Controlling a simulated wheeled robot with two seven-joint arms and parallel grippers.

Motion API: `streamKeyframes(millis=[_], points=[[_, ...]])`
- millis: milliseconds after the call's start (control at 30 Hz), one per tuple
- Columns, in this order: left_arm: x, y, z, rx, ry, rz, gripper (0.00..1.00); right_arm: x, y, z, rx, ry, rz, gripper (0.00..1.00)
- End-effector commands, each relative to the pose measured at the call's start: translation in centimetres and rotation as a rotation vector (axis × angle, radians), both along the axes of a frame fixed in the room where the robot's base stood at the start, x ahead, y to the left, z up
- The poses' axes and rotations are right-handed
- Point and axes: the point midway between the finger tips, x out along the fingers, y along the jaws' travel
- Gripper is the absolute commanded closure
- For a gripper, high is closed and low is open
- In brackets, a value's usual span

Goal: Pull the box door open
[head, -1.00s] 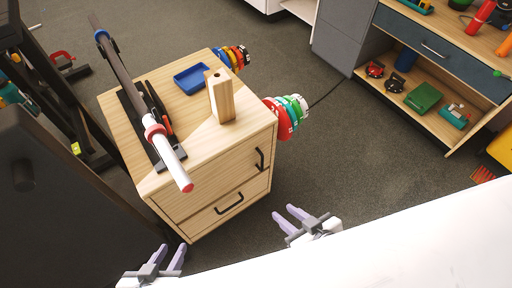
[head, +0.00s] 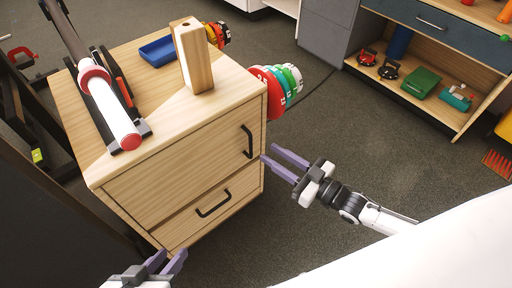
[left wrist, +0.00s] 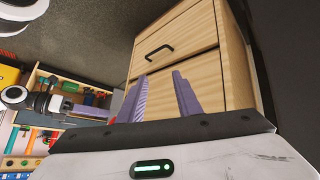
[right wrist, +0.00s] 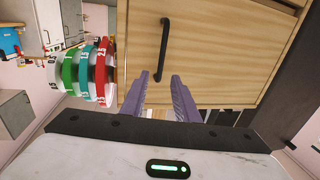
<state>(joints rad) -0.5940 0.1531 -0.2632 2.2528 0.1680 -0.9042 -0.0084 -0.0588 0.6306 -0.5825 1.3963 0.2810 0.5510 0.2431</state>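The light wooden box (head: 185,165) stands left of centre in the head view. Its upper front, the door (head: 180,160), is closed and has a black upright handle (head: 247,141) near its right edge. In the right wrist view the handle (right wrist: 164,50) is just beyond the fingertips. My right gripper (head: 270,163) is open and empty, in front of the door's right edge and a little apart from the handle. My left gripper (head: 168,260) is open and empty, low in front of the box. The left wrist view shows its fingers (left wrist: 162,85) before the box front.
A drawer with a black handle (head: 213,203) is below the door. On the box top are a wooden block (head: 194,58), a blue tray (head: 159,50) and a white-ended bar (head: 110,108). Coloured weight plates (head: 275,90) are at the right side. The floor to the right is clear.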

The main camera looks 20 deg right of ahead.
Motion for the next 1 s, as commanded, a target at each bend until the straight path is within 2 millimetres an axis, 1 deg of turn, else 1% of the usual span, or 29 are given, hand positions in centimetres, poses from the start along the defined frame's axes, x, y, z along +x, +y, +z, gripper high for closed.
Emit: streamKeyframes(millis=[33,100,300,400,500,767,900,933,1000], points=[[0.1,-0.2,-0.4,0.001,0.004,-0.009,0.69,1.0,0.6,-0.2,0.002,-0.003,0.000,0.72],[0.1,-0.4,-0.6,0.003,0.014,-0.021,0.69,2.2,1.3,-0.2,0.002,-0.003,0.000,0.72],[0.1,-0.8,-1.0,0.007,0.033,-0.049,0.69,4.8,2.9,-0.2,0.001,-0.001,-0.001,0.72],[0.2,-1.0,-1.0,0.005,0.036,-0.055,0.69,5.5,3.3,-0.1,0.001,0.001,-0.001,0.72],[0.2,-1.0,-0.9,0.004,0.037,-0.058,0.69,5.8,3.6,-0.1,0.000,0.002,0.000,0.72],[0.1,-1.1,-0.9,0.005,0.039,-0.060,0.69,5.9,3.6,-0.1,0.000,0.002,0.000,0.72],[0.1,-1.0,-0.9,0.004,0.038,-0.060,0.69,5.9,3.6,-0.1,0.000,0.002,0.000,0.96],[0.1,-1.0,-0.9,0.004,0.038,-0.060,0.69,5.9,3.6,-0.1,0.000,0.002,0.000,1.00],[0.1,-1.0,-0.9,0.004,0.038,-0.060,0.69,5.8,3.6,-0.1,0.000,0.002,0.000,1.00]])
